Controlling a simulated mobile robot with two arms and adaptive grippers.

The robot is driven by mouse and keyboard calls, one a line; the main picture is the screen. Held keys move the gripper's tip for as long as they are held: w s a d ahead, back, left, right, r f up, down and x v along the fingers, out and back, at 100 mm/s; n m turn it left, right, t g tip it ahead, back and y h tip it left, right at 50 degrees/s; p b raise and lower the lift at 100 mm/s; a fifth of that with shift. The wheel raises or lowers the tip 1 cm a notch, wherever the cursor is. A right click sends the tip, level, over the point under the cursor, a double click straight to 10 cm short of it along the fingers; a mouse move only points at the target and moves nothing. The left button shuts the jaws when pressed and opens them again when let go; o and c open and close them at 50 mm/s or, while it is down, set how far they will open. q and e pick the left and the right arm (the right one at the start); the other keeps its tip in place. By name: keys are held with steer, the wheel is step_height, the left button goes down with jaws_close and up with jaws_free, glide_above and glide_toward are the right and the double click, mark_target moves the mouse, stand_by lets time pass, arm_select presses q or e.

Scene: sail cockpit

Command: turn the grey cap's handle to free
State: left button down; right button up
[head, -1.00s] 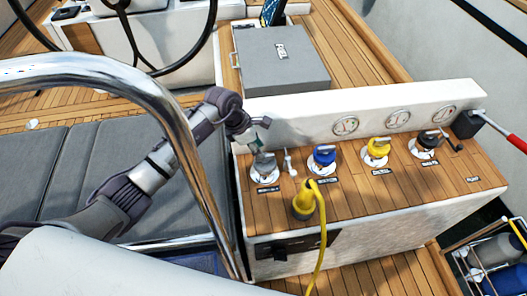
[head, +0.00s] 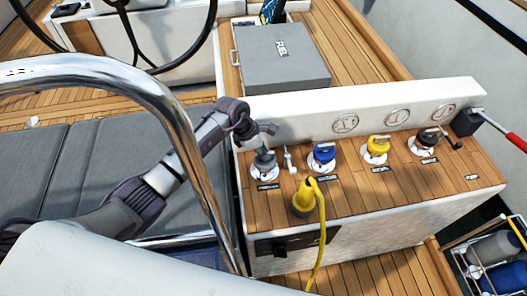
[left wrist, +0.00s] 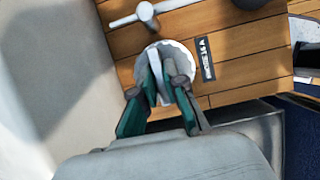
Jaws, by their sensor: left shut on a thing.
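The grey cap (head: 264,170) sits on a pale round flange at the left end of the wooden console top. In the left wrist view the cap (left wrist: 168,57) is partly covered by my fingers. Its light grey handle (left wrist: 159,88) stands between the green-padded fingers. My left gripper (head: 262,148) is over the cap, shut on the handle; it also shows in the left wrist view (left wrist: 162,84). The handle's exact angle is hard to read in the head view. My right gripper is in neither view.
A small T-shaped lever (head: 288,160) stands close right of the cap. Blue (head: 323,152), yellow (head: 377,146) and black (head: 425,139) caps follow along the console. A yellow plug (head: 303,204) with a cable is in front. A chrome rail (head: 188,140) crosses before my left arm.

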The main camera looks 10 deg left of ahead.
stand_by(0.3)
arm_select(q)
steer(key=n+t+y+p, duration=0.1)
steer(key=n, duration=0.3)
steer(key=shift+s+r+n, duration=0.1)
steer(key=shift+n, duration=0.3)
steer(key=n+t, duration=0.1)
steer(key=n, duration=0.1)
steer(key=shift+d+n+y, duration=0.15)
steer(key=shift+n+y, duration=0.25)
steer(key=shift+n+t+y, duration=0.3)
steer(key=shift+n, duration=0.6)
steer(key=n+y+b, duration=0.1)
steer(key=n, duration=0.2)
steer(key=shift+d+n, duration=0.15)
steer(key=shift+n, duration=0.15)
steer(key=n+y+b, duration=0.2)
steer(key=n+b, duration=0.1)
steer(key=n, duration=0.1)
steer(key=shift+n, duration=0.4)
steer(key=c, duration=1.2)
jaws_free()
